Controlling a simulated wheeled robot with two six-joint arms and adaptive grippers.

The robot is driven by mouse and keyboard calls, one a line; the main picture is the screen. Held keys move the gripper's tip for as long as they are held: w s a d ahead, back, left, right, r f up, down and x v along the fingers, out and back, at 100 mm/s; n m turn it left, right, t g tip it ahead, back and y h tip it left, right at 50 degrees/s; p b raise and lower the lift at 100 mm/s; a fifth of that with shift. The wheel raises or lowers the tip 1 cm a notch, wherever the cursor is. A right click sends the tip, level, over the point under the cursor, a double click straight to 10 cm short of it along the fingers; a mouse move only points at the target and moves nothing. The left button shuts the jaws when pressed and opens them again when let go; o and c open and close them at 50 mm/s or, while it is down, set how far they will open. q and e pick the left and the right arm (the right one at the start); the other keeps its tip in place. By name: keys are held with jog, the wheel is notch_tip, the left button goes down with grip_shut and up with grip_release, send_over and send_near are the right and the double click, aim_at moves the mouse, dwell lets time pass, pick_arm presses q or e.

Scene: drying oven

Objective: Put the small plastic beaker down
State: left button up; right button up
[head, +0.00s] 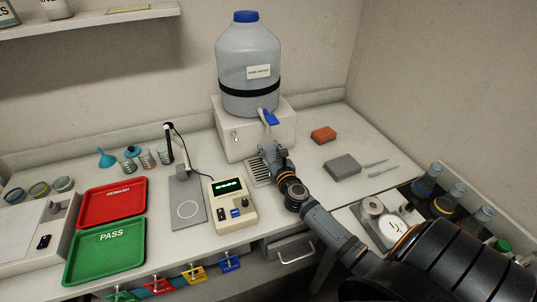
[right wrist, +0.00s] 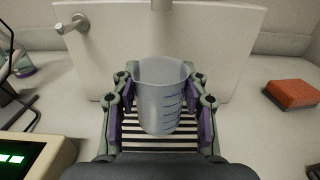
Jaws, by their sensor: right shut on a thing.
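The small plastic beaker (right wrist: 160,95) is clear with dark blue graduation marks and stands upright between the fingers of my right gripper (right wrist: 160,112) in the right wrist view. The right gripper is shut on it, with a purple pad on each side. Below it is the slotted drip grate (right wrist: 150,145) in front of the white stand. I cannot tell whether the beaker's base touches the grate. In the head view my right gripper (head: 272,158) is under the tap of the water carboy (head: 248,75), and the beaker is hidden there. My left gripper is not in view.
A beige meter (head: 232,205) and a grey stirrer plate (head: 188,200) stand left of the grate. A red tray (head: 111,203) and a green tray (head: 105,248) lie further left. An orange sponge (head: 323,134) and a grey block (head: 342,166) lie to the right. Several bottles stand at far right.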

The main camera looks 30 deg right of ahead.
aim_at(269, 155)
jog(key=shift+w, duration=0.25)
jog(key=shift+w+d+f+b, duration=0.1)
jog(key=shift+w+f+b, duration=0.1)
jog(key=shift+f+b, duration=1.25)
jog(key=shift+f+p, duration=0.3)
jog(key=shift+f, duration=0.15)
jog(key=o, duration=0.9)
jog(key=shift+o, duration=0.2)
